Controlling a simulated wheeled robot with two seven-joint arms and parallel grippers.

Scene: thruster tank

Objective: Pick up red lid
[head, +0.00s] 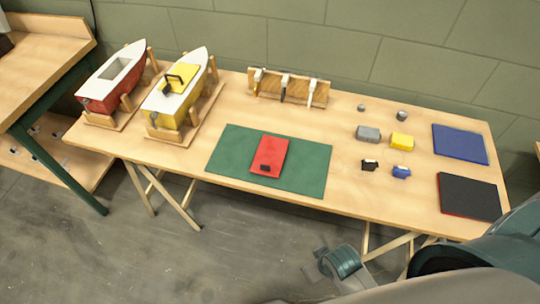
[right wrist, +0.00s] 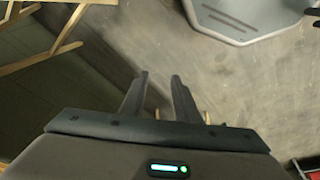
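The red lid (head: 268,157) is a flat red rectangle with a small black part near its front edge. It lies on the green mat (head: 228,164) in the middle of the table, with nothing on top of it. My right gripper (right wrist: 159,75) shows in the right wrist view, its two dark fingers apart with nothing between them, over grey floor. The lid is not in that view. My left gripper is not in either view.
A red boat (head: 106,88) with an open hatch and a yellow boat (head: 165,107) stand in wooden cradles at the table's left. A tool rack (head: 290,88) stands behind the mat. Small blocks, a blue mat (head: 460,144) and a black mat (head: 468,197) lie at the right.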

